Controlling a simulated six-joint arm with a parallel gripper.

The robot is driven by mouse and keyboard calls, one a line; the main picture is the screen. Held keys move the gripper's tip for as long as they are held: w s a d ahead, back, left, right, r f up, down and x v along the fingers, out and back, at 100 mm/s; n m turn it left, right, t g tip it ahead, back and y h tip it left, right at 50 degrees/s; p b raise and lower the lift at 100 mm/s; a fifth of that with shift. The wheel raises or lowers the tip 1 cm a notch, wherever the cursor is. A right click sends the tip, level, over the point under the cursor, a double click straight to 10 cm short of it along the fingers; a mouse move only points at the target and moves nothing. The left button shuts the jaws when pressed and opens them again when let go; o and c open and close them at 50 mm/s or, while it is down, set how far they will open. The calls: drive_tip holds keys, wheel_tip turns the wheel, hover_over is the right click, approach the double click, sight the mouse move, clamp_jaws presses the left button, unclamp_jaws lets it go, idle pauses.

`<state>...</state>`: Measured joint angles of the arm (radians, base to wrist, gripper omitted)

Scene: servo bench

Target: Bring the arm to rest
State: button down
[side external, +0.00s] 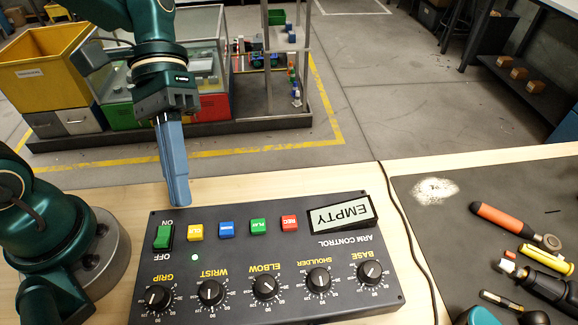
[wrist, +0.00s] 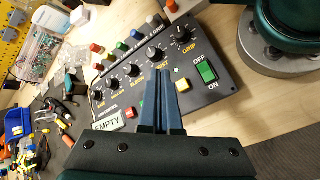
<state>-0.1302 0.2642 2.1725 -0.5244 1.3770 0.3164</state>
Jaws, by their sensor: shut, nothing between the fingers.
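My gripper (side external: 178,198) is shut and empty. Its blue-grey fingers point down, above the bench near the panel's ON/OFF corner; in the wrist view the fingers (wrist: 165,78) lie together over the panel. The black arm control panel (side external: 225,235) lies on the bench. It has knobs marked base (side external: 369,273), shoulder (side external: 318,279), elbow (side external: 266,287), wrist (side external: 211,292) and grip (side external: 157,298). A green switch (side external: 163,237) sits between ON and OFF labels; I cannot tell its tilt. A small green light (side external: 195,257) glows. The display (side external: 341,212) reads EMPTY.
Yellow, blue, green and red buttons (side external: 290,223) line the panel. A cable (side external: 400,215) runs between panel and mat. Coloured cylinders (wrist: 119,46) stand along the panel's edge in the wrist view.

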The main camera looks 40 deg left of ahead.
idle(0.3)
drive_tip(key=w+a+r+m+t+y, duration=0.1)
drive_tip(key=a+r+t+y, duration=0.2)
drive_tip(key=a+t+y, duration=0.4)
drive_tip(key=a+t, duration=0.1)
drive_tip(key=t, duration=0.3)
drive_tip(key=shift+r, duration=0.35)
drive_tip(key=shift+w+a, duration=0.1)
idle(0.4)
